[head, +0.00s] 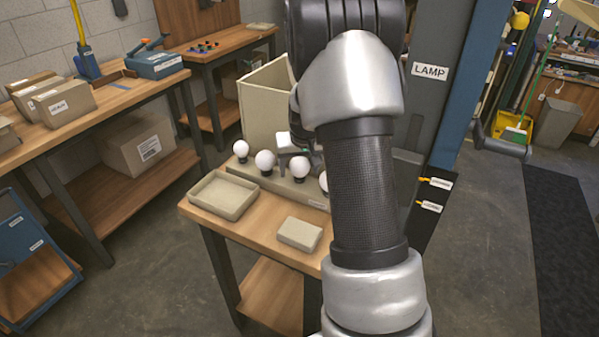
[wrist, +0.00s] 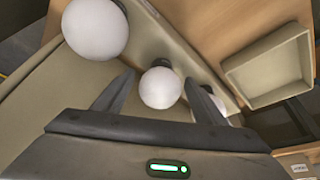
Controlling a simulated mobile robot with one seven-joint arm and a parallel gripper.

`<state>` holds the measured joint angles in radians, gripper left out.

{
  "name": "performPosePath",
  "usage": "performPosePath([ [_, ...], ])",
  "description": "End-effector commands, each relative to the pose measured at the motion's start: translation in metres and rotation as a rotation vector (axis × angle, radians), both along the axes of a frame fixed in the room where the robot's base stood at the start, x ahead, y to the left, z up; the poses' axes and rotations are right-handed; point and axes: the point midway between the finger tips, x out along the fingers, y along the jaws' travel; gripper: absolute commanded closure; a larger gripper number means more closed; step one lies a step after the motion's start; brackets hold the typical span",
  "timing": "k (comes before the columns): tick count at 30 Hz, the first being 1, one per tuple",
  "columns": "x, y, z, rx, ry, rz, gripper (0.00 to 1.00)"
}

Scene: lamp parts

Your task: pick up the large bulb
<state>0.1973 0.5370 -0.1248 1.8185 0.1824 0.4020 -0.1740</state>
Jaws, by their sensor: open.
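Several white round bulbs with dark bases stand in a row on a beige holder (head: 314,199) on the small wooden table. In the head view one bulb (head: 299,166) is just in front of my gripper (head: 298,154), and my arm partly hides the rightmost bulb (head: 323,181). In the wrist view the left bulb (wrist: 95,28) looks biggest, but nearness may cause this, so I cannot tell surely which is the large one. A smaller-looking bulb (wrist: 160,87) shows between the open, empty fingers of my gripper (wrist: 160,78). The right finger partly hides another bulb.
A shallow beige tray (head: 222,194) and a small beige block (head: 299,234) are on the table's front part. A tall beige bin (head: 262,105) stands behind the bulbs. A dark post labelled LAMP (head: 431,72) rises at the right.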

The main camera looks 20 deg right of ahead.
Motion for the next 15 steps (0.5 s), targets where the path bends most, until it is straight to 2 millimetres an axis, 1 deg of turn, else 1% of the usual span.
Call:
performPosePath([
  [2,0.0013,-0.0003,-0.0032,0.000,0.000,0.000,0.35],
  [8,0.0016,-0.0002,-0.0030,0.000,-0.001,0.000,0.35],
  [12,0.0015,-0.0003,-0.0031,0.000,0.000,0.000,0.59],
  [15,0.0014,-0.0002,-0.0030,0.000,0.000,0.000,0.74],
])
